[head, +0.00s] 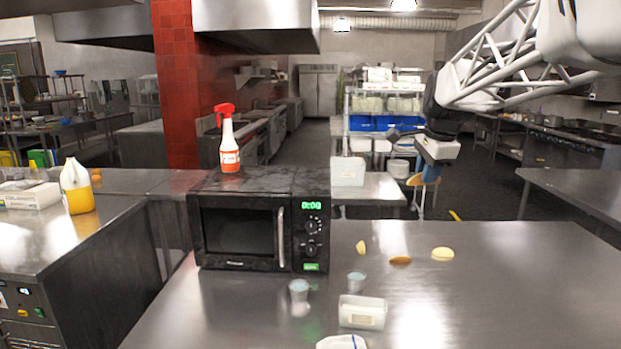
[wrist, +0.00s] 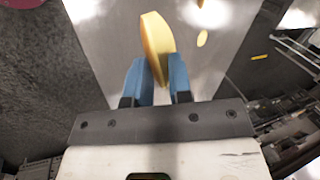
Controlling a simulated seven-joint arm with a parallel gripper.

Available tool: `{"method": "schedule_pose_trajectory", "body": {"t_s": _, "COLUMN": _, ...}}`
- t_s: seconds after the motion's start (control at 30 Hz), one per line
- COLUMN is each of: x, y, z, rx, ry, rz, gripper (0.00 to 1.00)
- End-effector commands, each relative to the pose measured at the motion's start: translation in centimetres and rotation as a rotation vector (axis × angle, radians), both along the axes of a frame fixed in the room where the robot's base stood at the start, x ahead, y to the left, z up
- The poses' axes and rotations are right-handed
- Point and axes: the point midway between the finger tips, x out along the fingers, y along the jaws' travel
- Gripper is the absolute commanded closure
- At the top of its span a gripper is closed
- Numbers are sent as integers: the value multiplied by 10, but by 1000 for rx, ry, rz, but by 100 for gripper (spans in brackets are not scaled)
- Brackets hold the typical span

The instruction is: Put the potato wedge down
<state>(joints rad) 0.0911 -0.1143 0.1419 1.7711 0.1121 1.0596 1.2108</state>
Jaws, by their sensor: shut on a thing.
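A yellow potato wedge (wrist: 155,38) is clamped upright between the blue fingertips of my gripper (wrist: 158,68) in the wrist view. In the head view my gripper (head: 428,178) hangs above the far right part of the steel table (head: 480,300), clear of its surface; the held wedge is small there and partly hidden by the fingers. Three more pale yellow to brown pieces lie on the table: one (head: 361,247) at left, a browner one (head: 400,260) in the middle, and a rounder one (head: 442,253) at right.
A black microwave (head: 262,232) with a red-topped spray bottle (head: 228,140) on it stands at the table's left. Two small cups (head: 299,290) (head: 357,281) and a clear container (head: 362,312) stand near the front. The table's right side is clear.

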Motion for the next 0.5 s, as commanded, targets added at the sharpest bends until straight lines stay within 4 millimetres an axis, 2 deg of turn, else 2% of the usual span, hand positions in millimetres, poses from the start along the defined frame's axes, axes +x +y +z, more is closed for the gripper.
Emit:
{"method": "schedule_pose_trajectory", "body": {"t_s": 0.1, "x": 22, "y": 17, "z": 2, "rx": 1, "ry": -1, "rz": 15, "gripper": 100}}
{"method": "schedule_pose_trajectory", "body": {"t_s": 0.5, "x": 88, "y": 77, "z": 4, "rx": 2, "ry": -4, "rz": 57, "gripper": 100}}
